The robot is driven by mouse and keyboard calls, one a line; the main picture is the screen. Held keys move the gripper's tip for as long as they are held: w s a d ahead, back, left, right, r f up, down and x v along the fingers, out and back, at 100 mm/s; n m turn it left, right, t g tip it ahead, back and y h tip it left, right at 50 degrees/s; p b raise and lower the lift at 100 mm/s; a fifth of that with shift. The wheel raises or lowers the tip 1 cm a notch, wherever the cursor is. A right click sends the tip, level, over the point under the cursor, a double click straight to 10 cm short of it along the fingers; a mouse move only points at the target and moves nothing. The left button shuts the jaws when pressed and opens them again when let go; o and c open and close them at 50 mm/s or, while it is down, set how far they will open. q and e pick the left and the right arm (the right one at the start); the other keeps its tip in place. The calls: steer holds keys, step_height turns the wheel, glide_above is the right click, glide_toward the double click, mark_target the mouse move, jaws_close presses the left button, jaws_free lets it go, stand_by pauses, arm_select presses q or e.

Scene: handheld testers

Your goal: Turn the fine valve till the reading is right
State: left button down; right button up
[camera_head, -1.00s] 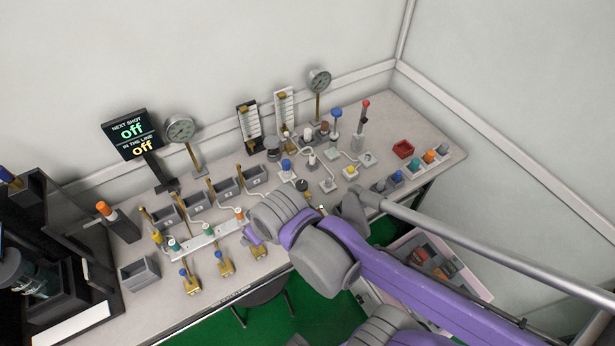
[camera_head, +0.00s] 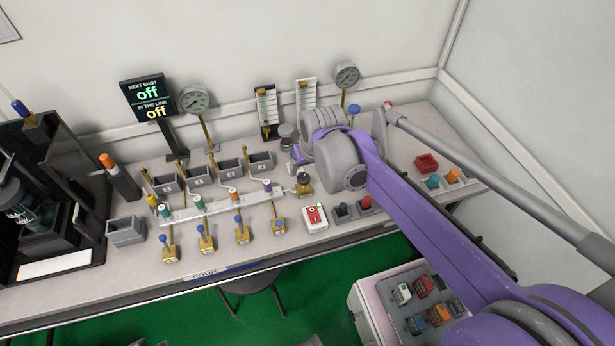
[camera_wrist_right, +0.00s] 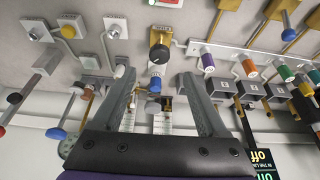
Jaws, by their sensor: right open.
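A brass valve with a black knob (camera_head: 303,179) stands at the right end of the white manifold; it also shows in the right wrist view (camera_wrist_right: 158,53), with a small label plate beside it. A blue knob (camera_wrist_right: 155,84) lies between my finger ends in that view. I cannot read which valve is the fine one. My right gripper (camera_wrist_right: 165,82) is open and empty, its fingers apart and pointing toward these knobs. The display (camera_head: 147,99) reads "off" on both lines. Two round gauges (camera_head: 195,99) (camera_head: 346,75) stand behind; their needles are too small to read. My left gripper is out of view.
Several blue-handled brass valves (camera_head: 205,241) line the bench front. A red-faced switch box (camera_head: 315,217) sits near the edge. Two flowmeters (camera_head: 267,108) (camera_head: 306,92) stand at the back. My right arm hides much of the bench's right part.

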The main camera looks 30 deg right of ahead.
mark_target(304, 178)
steer(key=b+x, duration=0.1)
steer(key=x, duration=0.6)
steer(key=shift+w+f, duration=0.1)
steer(key=shift+f, duration=0.25)
steer(key=shift+c, duration=0.3)
jaws_close()
